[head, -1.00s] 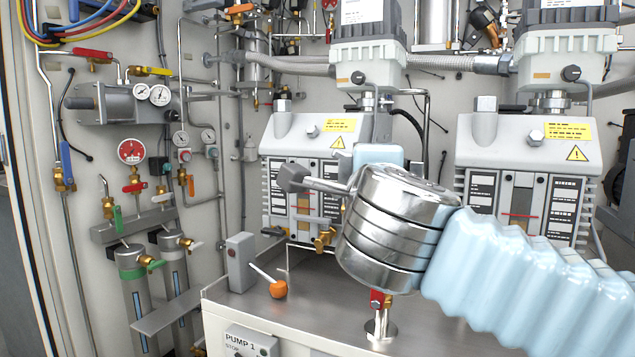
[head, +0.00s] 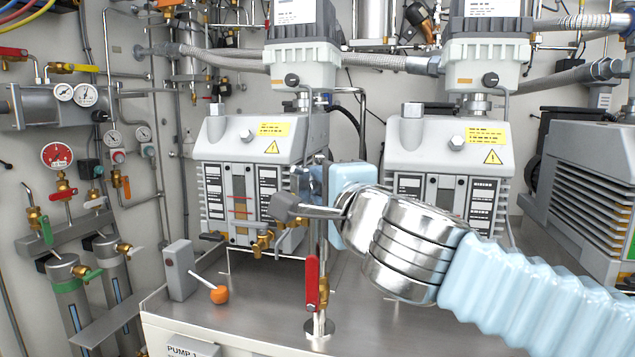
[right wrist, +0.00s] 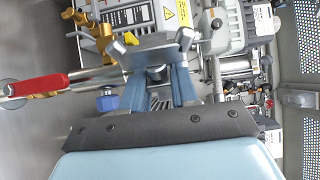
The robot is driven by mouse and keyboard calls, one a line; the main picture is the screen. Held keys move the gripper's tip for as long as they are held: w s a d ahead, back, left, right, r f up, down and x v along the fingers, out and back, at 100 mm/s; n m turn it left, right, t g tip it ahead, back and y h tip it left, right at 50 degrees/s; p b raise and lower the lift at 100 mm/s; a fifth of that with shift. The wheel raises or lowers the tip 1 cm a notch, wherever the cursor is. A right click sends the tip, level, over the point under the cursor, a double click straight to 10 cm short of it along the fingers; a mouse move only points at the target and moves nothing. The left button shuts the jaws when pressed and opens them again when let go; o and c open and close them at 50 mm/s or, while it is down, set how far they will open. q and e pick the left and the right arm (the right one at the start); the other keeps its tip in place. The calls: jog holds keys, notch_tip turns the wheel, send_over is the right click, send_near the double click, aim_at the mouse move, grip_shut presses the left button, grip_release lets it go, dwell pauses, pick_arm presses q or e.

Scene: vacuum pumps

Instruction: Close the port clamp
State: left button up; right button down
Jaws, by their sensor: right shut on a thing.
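My right gripper (head: 318,180) is at the top of a vertical metal pipe with a red valve handle (head: 312,283), at the front of the pump bench. In the right wrist view its two blue-grey fingers (right wrist: 160,88) are shut on a metal part at the pipe end, which I take to be the port clamp (right wrist: 155,50). The clamp shows as a grey plate across the fingertips with a small dark round part between the fingers. How far the clamp is closed cannot be told. The left gripper is not in view.
A blue knob (right wrist: 107,100) lies close beside the fingers. On the bench (head: 265,315) a grey box (head: 180,270) with an orange-knobbed lever (head: 219,294) stands to the left. Two pumps (head: 250,150) stand close behind the gripper. A gauge panel is at the left.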

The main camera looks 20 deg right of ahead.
jog(key=shift+d, duration=0.35)
jog(key=c, duration=0.9)
grip_release()
jog(key=shift+w, duration=0.1)
jog(key=shift+o, duration=0.2)
jog(key=shift+a, duration=0.1)
jog(key=shift+s, duration=0.4)
jog(key=s+p, duration=0.1)
jog(key=s, duration=1.2)
jog(key=shift+a, duration=0.4)
jog(key=shift+c, duration=0.3)
